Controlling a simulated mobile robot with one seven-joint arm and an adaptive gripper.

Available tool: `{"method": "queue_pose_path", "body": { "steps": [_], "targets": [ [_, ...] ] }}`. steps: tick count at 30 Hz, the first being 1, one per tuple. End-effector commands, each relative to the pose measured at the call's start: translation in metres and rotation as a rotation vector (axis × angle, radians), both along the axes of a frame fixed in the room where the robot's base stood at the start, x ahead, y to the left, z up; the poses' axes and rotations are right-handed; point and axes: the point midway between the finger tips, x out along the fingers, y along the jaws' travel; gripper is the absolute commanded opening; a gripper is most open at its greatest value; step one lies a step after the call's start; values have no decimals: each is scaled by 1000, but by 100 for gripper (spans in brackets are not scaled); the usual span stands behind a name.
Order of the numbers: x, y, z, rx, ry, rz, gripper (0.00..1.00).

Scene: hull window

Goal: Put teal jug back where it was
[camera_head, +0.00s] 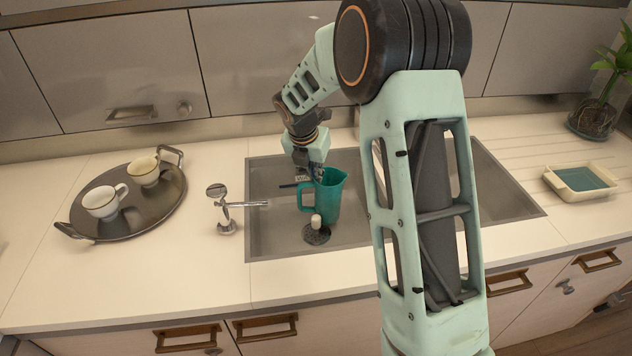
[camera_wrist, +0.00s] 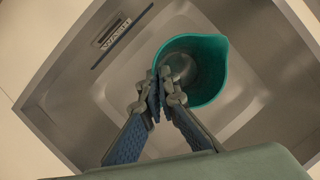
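The teal jug (camera_head: 328,197) is upright within the sink, with its handle towards the left and its spout towards the upper right. In the wrist view I look down into the open jug (camera_wrist: 205,75), and it looks empty. My gripper (camera_head: 318,173) comes down from above at the handle side of the jug. In the wrist view the fingertips of my gripper (camera_wrist: 159,92) are close together at the jug's rim, over the handle, and look shut on it. The handle's top is hidden by the fingers. I cannot tell whether the jug touches the sink floor.
The sink (camera_head: 270,235) has a dark round drain piece with a pale knob (camera_head: 316,232) in front of the jug. A faucet (camera_head: 226,208) stands at its left. A tray (camera_head: 130,222) with two cups is farther left. A shallow dish (camera_head: 582,183) sits right.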

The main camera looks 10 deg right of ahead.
Motion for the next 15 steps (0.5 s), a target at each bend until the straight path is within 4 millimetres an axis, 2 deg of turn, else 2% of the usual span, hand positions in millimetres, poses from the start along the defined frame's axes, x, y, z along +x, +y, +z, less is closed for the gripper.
{"method": "queue_pose_path", "body": {
  "steps": [4,15],
  "targets": [
    [1,0,-15,0,-3,-1,0],
    [1,0,-19,-1,-3,0,0]
  ]
}}
